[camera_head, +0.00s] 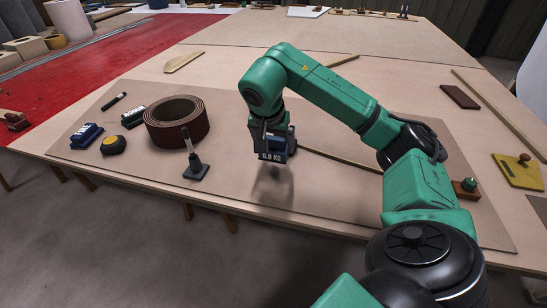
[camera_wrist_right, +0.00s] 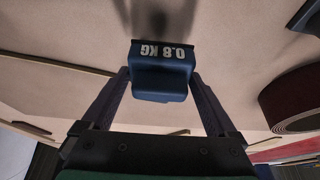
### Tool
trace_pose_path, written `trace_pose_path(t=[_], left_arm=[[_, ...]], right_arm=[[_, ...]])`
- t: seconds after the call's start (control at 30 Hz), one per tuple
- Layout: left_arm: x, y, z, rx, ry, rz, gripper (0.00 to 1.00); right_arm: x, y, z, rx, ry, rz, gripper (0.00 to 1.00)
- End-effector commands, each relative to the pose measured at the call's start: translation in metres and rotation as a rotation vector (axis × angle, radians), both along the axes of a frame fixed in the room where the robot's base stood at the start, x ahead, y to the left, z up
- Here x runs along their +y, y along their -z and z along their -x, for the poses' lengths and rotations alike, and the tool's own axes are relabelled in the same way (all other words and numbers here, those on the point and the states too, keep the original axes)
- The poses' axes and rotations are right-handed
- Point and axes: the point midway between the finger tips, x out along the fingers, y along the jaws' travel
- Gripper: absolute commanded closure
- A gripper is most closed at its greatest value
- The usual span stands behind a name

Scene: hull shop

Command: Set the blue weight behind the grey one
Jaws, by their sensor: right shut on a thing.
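A blue weight marked 0.8 KG (camera_head: 275,154) is between the fingers of my right gripper (camera_head: 278,138). In the right wrist view the blue weight (camera_wrist_right: 160,75) sits between both fingers of the gripper (camera_wrist_right: 160,88), its label upside down. It is held above the mat, with a shadow below it. A dark grey piece with an upright post (camera_head: 195,170) stands on the mat to the left; I cannot tell whether it is the grey weight. My left gripper is not in view.
A dark red coil (camera_head: 177,122) stands on the mat (camera_head: 262,210), left of my gripper. A wooden strip (camera_head: 340,160) lies behind the held weight. The mat's front middle is clear.

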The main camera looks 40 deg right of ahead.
Motion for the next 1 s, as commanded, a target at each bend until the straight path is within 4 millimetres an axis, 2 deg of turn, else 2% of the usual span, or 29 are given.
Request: trace_pose_path(t=[0.3, 0.67, 0.7, 1.0], left_arm=[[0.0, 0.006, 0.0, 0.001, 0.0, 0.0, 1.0], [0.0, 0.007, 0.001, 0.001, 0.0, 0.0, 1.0], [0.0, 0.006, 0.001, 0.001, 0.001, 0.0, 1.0], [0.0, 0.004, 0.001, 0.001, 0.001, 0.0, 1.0]], right_arm=[[0.0, 0.043, 0.0, -0.002, 0.001, 0.0, 1.0], [0.0, 0.048, 0.0, -0.004, 0.0, 0.0, 1.0], [0.0, 0.049, 0.0, -0.001, 0.0, -0.001, 0.0], [0.001, 0.042, 0.0, -0.002, -0.001, 0.0, 0.0]])
